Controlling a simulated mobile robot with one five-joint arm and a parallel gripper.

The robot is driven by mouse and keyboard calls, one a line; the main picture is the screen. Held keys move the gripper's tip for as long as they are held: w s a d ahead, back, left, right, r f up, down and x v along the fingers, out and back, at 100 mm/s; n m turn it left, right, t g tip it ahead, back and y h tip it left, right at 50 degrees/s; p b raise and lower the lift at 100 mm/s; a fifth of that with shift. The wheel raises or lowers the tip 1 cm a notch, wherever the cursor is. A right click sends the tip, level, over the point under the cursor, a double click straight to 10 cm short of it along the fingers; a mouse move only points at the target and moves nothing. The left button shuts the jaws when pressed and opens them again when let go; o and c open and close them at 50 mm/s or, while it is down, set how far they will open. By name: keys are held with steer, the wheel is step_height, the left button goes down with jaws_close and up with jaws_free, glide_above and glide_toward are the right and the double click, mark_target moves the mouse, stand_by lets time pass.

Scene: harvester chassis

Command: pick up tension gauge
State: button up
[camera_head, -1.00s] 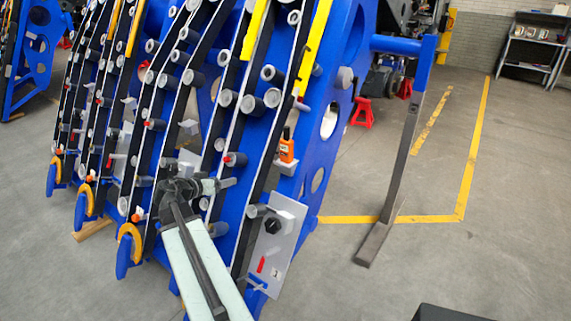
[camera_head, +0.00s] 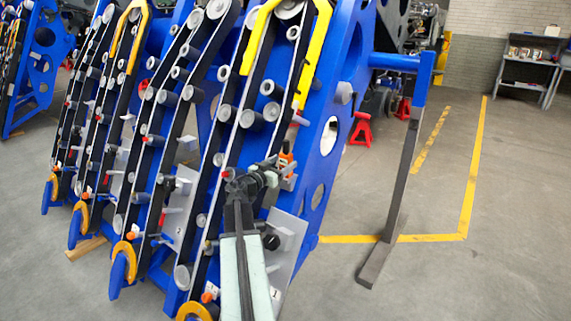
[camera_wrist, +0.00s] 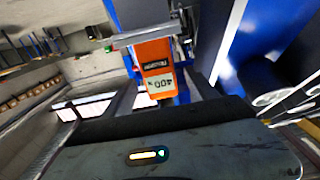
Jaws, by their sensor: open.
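The tension gauge is a small orange box-shaped tool with a dark top. In the head view the orange gauge (camera_head: 286,155) stands at the blue frame's right side, partly hidden by my gripper (camera_head: 276,166). In the wrist view the gauge (camera_wrist: 155,66) is near the upper middle, with a pale label reading 400 upside down. My gripper is open and reaches toward the gauge, close in front of it. I cannot tell whether the fingers touch it.
The blue harvester frame (camera_head: 329,137) carries many grey rollers and black belts close around my arm. A grey plate (camera_head: 287,240) is below. A blue-and-grey stand (camera_head: 402,170) is at the right. Open floor (camera_head: 490,265) lies to the right.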

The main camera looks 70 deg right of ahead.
steer(key=x, duration=0.2)
steer(key=shift+d, duration=0.4)
jaws_close()
